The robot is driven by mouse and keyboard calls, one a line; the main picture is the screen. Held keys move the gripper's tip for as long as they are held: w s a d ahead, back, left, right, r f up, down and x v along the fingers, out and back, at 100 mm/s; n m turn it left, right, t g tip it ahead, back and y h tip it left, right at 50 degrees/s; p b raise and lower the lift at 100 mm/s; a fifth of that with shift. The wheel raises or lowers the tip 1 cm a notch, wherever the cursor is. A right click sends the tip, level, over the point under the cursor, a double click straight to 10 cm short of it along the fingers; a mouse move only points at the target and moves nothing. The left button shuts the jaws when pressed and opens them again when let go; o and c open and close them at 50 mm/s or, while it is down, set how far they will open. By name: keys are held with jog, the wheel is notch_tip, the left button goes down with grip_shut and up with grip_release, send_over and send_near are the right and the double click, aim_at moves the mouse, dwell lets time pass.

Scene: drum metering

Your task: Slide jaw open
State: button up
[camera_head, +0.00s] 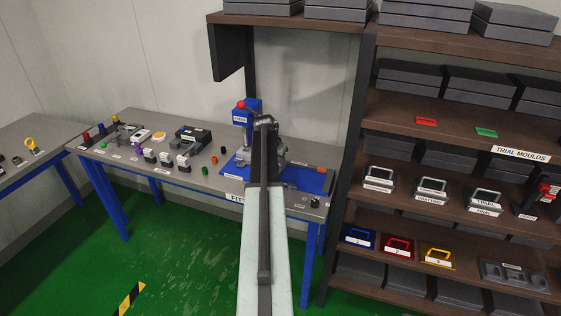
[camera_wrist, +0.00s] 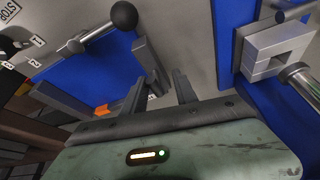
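A grey metal fixture on a blue base plate (camera_head: 308,184) stands at the right end of the work table, mostly hidden behind my arm in the head view. In the wrist view, a light grey slotted block (camera_wrist: 262,52) with a round metal rod shows at upper right. A lever with a black ball knob (camera_wrist: 124,15) is at upper left, and a grey bar (camera_wrist: 150,62) stands near my left finger. I cannot tell which part is the sliding jaw. My gripper (camera_wrist: 159,75) is open, its two fingers apart with nothing visibly held. Contact with the fixture is unclear.
A blue unit with a red top (camera_head: 246,111) rises behind the fixture. Small fittings and a dark box (camera_head: 193,138) cover the table to the left. A shelf rack with moulds (camera_head: 430,190) stands close on the right. An orange piece (camera_wrist: 102,110) lies left of my fingers.

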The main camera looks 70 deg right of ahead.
jog(key=shift+s, duration=0.1)
jog(key=p+v, duration=0.7)
jog(key=shift+r, duration=0.4)
jog(key=shift+a, duration=0.1)
